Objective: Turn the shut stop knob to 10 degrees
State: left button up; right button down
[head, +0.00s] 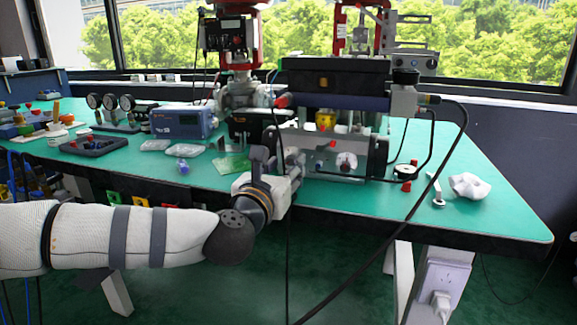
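The valve positioner (377,157) is a grey box on the green bench, with its front facing me. A pale round knob or dial (347,162) sits on its front, with a small red part (332,144) up to its left. I cannot read any labels or degree marks, so I cannot tell which is the shut stop knob or its angle. My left gripper (296,161) is at the left end of the positioner front, left of the pale knob. Its fingers are small and overlap the positioner, so their opening and any contact are unclear. My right gripper is out of view.
A black cable (446,135) loops from the upper housing down past the bench front. A blue instrument box (184,122), gauges (110,102) and clear packets (183,150) lie left. A crumpled white cloth (468,186) lies right. The right front of the green bench (500,218) is clear.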

aim_at(290, 160)
pick_arm(q)
jog(key=shift+x, duration=1.25)
grip_shut()
